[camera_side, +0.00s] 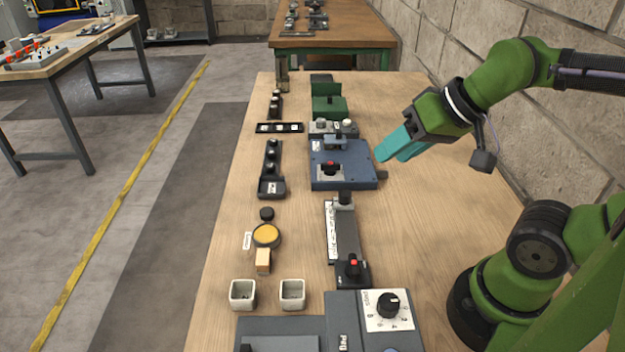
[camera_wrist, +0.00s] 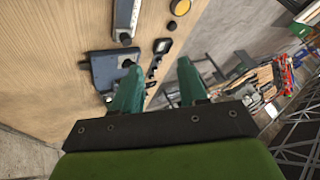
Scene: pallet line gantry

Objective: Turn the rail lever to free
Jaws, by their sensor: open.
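A dark rail (camera_side: 346,232) lies lengthwise on the wooden bench, with a white label strip along its left side. A small black lever with a red tip (camera_side: 352,268) stands at the rail's near end; its setting is too small to read. A dark block (camera_side: 344,198) sits at the rail's far end. The rail also shows in the wrist view (camera_wrist: 126,14), at the top. My gripper (camera_side: 393,154) has teal fingers, open and empty, above the bench to the right of a blue box. In the wrist view the fingers (camera_wrist: 158,84) stand apart with nothing between them.
The blue box (camera_side: 343,165) with a red-marked switch stands beyond the rail. A green fixture (camera_side: 327,100) is farther back. A dial panel (camera_side: 388,310) and two white cups (camera_side: 242,294) are near the front. Bare wood lies right of the rail.

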